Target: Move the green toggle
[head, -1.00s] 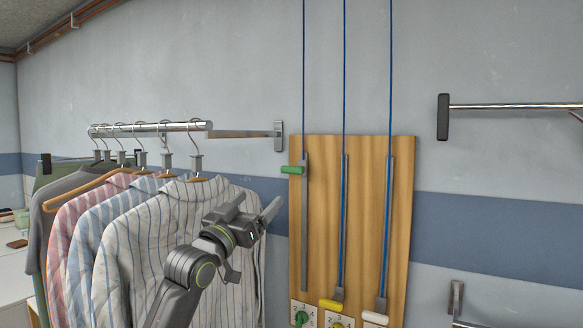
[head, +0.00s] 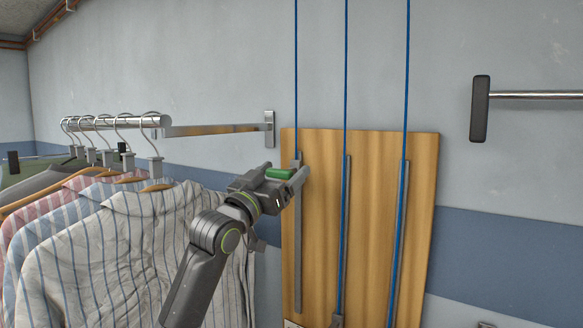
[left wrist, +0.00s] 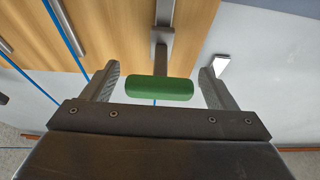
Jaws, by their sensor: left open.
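The green toggle (head: 279,173) is a short horizontal bar at the upper left of the wooden board (head: 375,215), at the top of the left metal track (head: 298,240). In the left wrist view the green toggle (left wrist: 160,89) lies between the two fingers, with a gap on each side. My left gripper (head: 283,172) is open around it; it also shows in the left wrist view (left wrist: 160,85). Contact with the toggle is not visible. My right gripper is not in view.
Several striped shirts (head: 100,250) hang from a metal rail (head: 120,122) left of my left arm. Blue cords (head: 346,75) run up from the board's tracks. A bar on a dark wall mount (head: 480,108) is at the right. The wall above the board is otherwise bare.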

